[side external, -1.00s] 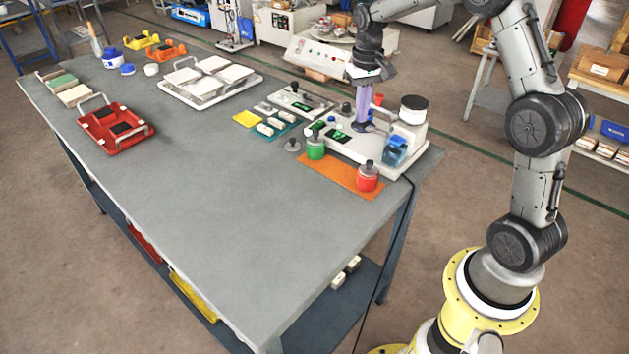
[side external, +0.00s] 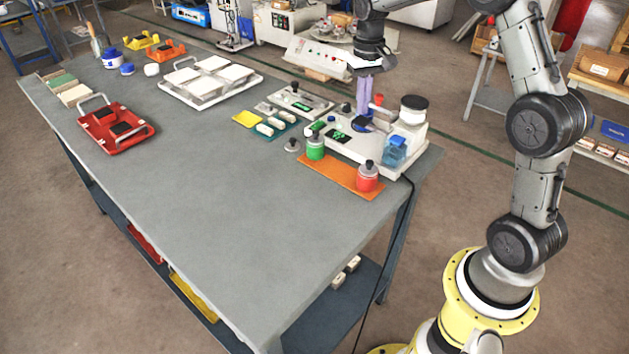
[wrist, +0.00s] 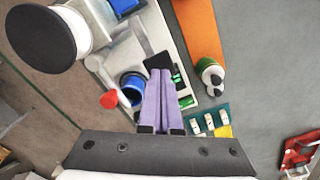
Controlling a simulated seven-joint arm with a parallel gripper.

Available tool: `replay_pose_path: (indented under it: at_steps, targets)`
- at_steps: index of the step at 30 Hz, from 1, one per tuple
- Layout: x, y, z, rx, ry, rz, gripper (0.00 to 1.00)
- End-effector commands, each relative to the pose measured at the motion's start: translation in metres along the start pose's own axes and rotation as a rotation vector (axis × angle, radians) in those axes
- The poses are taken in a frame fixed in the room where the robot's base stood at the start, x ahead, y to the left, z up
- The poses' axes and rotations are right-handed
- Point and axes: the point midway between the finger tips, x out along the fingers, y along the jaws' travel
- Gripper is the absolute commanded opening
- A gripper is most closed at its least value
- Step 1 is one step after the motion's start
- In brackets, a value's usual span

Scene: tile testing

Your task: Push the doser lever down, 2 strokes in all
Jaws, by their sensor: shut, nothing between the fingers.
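The doser is a white bench unit (side external: 372,150) at the right end of the table, with a black-topped white container (side external: 413,108) and a blue-tinted clear vessel (side external: 395,151). Its lever has a red knob (side external: 377,100), which shows behind and right of my gripper (side external: 361,121). In the wrist view, the red knob (wrist: 109,99) lies left of my gripper (wrist: 159,65), next to a blue round cup (wrist: 132,86). My purple fingers are shut together, empty, and point down over the doser. Whether the fingertips touch anything is unclear.
An orange mat (side external: 342,177) holds a green-banded bottle (side external: 315,147) and a red one (side external: 367,177) in front of the doser. A panel with green displays (side external: 295,102) and a teal tray (side external: 268,131) stand to the left. The table's front middle is clear.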

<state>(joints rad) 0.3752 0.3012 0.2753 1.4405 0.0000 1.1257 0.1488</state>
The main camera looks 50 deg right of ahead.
Motion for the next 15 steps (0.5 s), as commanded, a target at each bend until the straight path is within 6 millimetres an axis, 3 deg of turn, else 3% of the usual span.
replay_pose_path:
  at_steps: [15]
  targets:
    - [-0.044, 0.000, -0.001, 0.000, 0.003, 0.000, 0.00]
